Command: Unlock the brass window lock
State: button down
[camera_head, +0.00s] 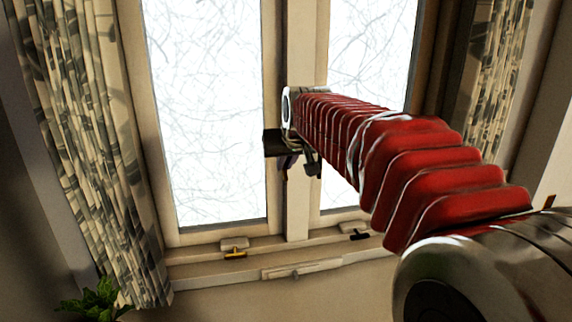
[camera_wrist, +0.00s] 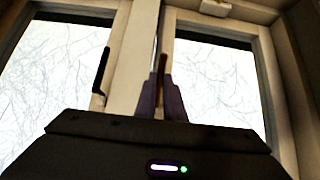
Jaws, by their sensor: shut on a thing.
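My gripper (camera_head: 287,165) is at the central window post, with its dark body in front of the frame. In the wrist view, its two purple fingers (camera_wrist: 161,100) stand close on either side of a narrow brown, brass-like lock handle (camera_wrist: 162,70), and they are shut on it. The handle runs along the post, and its lower part is hidden between the fingers. In the head view, the gripper and arm hide this handle.
A black handle (camera_wrist: 101,72) is beside the gripper on the post. On the lower frame are a brass-coloured catch (camera_head: 235,254) and a black one (camera_head: 359,237). Patterned curtains (camera_head: 85,130) hang at the sides. A plant (camera_head: 98,301) is at bottom left.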

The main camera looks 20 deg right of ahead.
jog(key=shift+r, duration=0.1)
dwell(0.3)
jog(key=c, duration=1.8)
grip_release()
jog(key=shift+c, duration=0.2)
jog(key=v, duration=1.3)
jog(key=shift+s+r, duration=0.15)
jog(key=shift+r, duration=0.1)
